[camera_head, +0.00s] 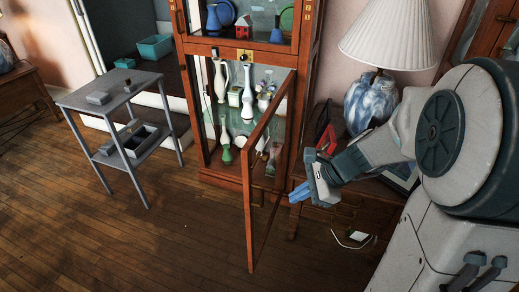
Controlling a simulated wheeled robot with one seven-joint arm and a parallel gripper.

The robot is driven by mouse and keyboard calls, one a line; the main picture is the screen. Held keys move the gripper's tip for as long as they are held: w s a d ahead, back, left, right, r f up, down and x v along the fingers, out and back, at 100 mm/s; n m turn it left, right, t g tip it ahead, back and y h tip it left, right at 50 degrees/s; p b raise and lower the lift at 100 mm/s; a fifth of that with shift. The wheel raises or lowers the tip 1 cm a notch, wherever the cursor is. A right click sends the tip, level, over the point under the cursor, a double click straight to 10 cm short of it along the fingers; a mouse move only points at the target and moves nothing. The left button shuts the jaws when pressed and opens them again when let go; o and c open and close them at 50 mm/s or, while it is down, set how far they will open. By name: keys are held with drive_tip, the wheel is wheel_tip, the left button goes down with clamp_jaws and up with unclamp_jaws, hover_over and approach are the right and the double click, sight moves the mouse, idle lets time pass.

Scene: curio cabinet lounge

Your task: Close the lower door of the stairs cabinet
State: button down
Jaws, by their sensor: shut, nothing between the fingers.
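The wooden cabinet (184,62) stands at the back centre, with glass-fronted upper and lower parts. Its lower door (248,215) is a wood-framed glass panel, hinged on the right side and swung wide open toward me. My gripper (297,193), with blue fingers, is shut and empty. In the picture it is just right of the open door, on the door's outer side. I cannot tell whether it touches the door. Vases (247,92) and other small pieces stand on the shelves inside the lower part.
A grey two-tier side table (75,97) with small boxes stands left of the cabinet. A lamp (372,100) with a white pleated shade stands on a wooden chest (340,215) at right. The wooden floor left of the door is clear.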

drive_tip(key=w+r+m+t+y+p, duration=0.1)
drive_tip(key=w+r+m+p, duration=0.1)
drive_tip(key=w+m, duration=0.25)
drive_tip(key=b, duration=0.2)
approach(249, 186)
drive_tip(key=shift+m, duration=0.45)
drive_tip(key=x, duration=0.5)
drive_tip(key=shift+d+f, duration=0.2)
drive_tip(key=shift+f, duration=0.4)
drive_tip(key=shift+w+a, duration=0.15)
drive_tip(key=shift+a, duration=0.25)
drive_tip(key=shift+a, duration=0.1)
